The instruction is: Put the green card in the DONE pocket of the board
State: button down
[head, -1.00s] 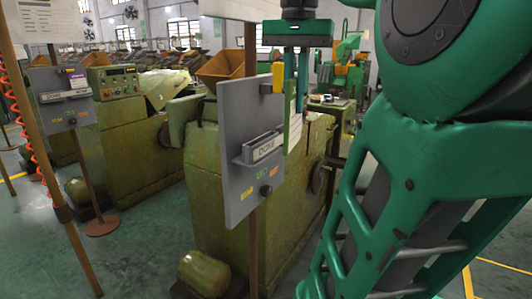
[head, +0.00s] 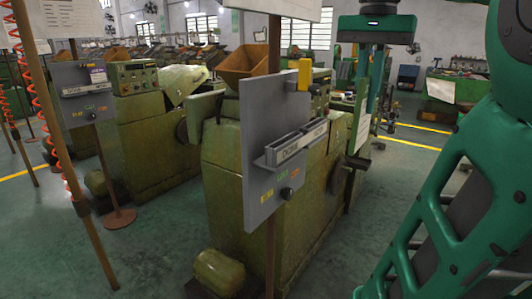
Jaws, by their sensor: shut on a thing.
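The grey board (head: 258,112) stands on a brown post near the picture's middle. Its DONE pocket (head: 292,147) is a grey slot with a white label, projecting from the board's face. A yellow block sits near its top edge, with a dark knob and small coloured labels low down. My gripper (head: 368,100) points down to the right of the board, shut on the green card (head: 361,133). The card hangs below the fingers, nearly edge-on, with a pale face and green edge. It is apart from the pocket, to its right in the picture.
A second grey board (head: 84,75) with its own pocket stands on a post at left. Olive-green machines (head: 225,185) stand behind the boards. A brown pole (head: 52,130) with a red coiled hose is at left. Green floor is open between them.

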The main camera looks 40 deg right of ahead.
jog(key=w+a, duration=0.3)
jog(key=w, duration=0.5)
jog(key=w+a, duration=0.3)
jog(key=w, duration=0.5)
notch_tip(320, 180, down, 7)
jog(key=shift+w, duration=0.4)
jog(key=shift+a, duration=0.1)
jog(key=c, duration=1.9)
grip_release()
jog(key=shift+f, duration=0.1)
jog(key=shift+o, duration=0.2)
notch_tip(320, 180, up, 8)
jog(key=shift+f, duration=0.15)
